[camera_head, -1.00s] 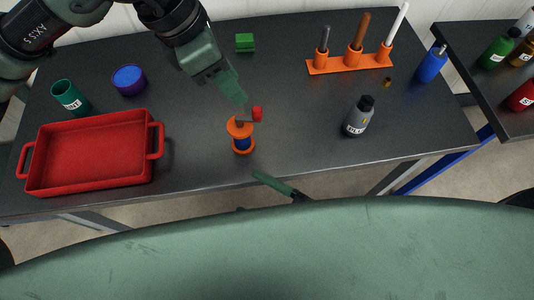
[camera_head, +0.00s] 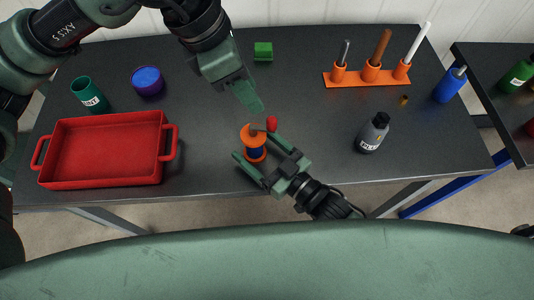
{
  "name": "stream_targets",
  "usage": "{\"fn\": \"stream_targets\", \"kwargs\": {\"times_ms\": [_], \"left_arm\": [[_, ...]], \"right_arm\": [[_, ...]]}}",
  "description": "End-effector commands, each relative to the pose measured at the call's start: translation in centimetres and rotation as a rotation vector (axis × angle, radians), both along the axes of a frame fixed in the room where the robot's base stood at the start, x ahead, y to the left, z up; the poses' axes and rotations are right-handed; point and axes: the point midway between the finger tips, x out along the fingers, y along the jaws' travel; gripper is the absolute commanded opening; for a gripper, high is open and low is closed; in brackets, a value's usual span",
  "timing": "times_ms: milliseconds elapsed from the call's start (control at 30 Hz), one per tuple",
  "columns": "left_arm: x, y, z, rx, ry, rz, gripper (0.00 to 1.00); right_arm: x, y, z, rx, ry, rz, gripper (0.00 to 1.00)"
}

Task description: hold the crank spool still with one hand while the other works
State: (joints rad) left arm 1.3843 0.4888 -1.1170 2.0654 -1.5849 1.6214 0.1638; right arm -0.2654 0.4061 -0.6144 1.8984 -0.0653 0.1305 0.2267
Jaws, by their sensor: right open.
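The crank spool (camera_head: 255,153) stands upright near the table's front edge. It has orange flanges, a blue middle and a crank with a red knob (camera_head: 272,123) on top. My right gripper (camera_head: 256,147) is open, with one finger on each side of the spool. I cannot tell whether either finger touches it. My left gripper (camera_head: 250,98) points down from above, its tip close to the crank and just up and left of the red knob. Its fingers overlap in this view, so its opening and any contact are unclear.
A red tray (camera_head: 105,150), a green cup (camera_head: 90,95) and a blue-purple round container (camera_head: 147,81) are at left. A green block (camera_head: 263,51) and an orange rack (camera_head: 365,79) stand behind. A grey bottle (camera_head: 373,133) and a blue bottle (camera_head: 450,85) are at right.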

Motion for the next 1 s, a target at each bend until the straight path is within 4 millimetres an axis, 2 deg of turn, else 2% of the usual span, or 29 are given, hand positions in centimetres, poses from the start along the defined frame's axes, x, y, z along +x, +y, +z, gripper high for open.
{"fn": "stream_targets", "kwargs": {"times_ms": [367,600,633,1000], "left_arm": [[0.00,0.00,0.00,0.000,0.000,0.000,0.36],[0.00,0.00,0.00,0.000,0.000,0.000,0.36],[0.00,0.00,0.00,0.000,0.000,0.000,0.36],[0.00,0.00,0.00,0.000,0.000,0.000,0.36]], "right_arm": [[0.49,0.46,-0.04,-0.001,0.001,0.000,0.77],[0.48,0.44,-0.03,-0.001,0.000,0.000,0.11],[0.47,0.45,-0.03,-0.001,0.000,0.000,0.04],[0.46,0.43,-0.03,-0.001,0.000,0.000,0.04]]}}
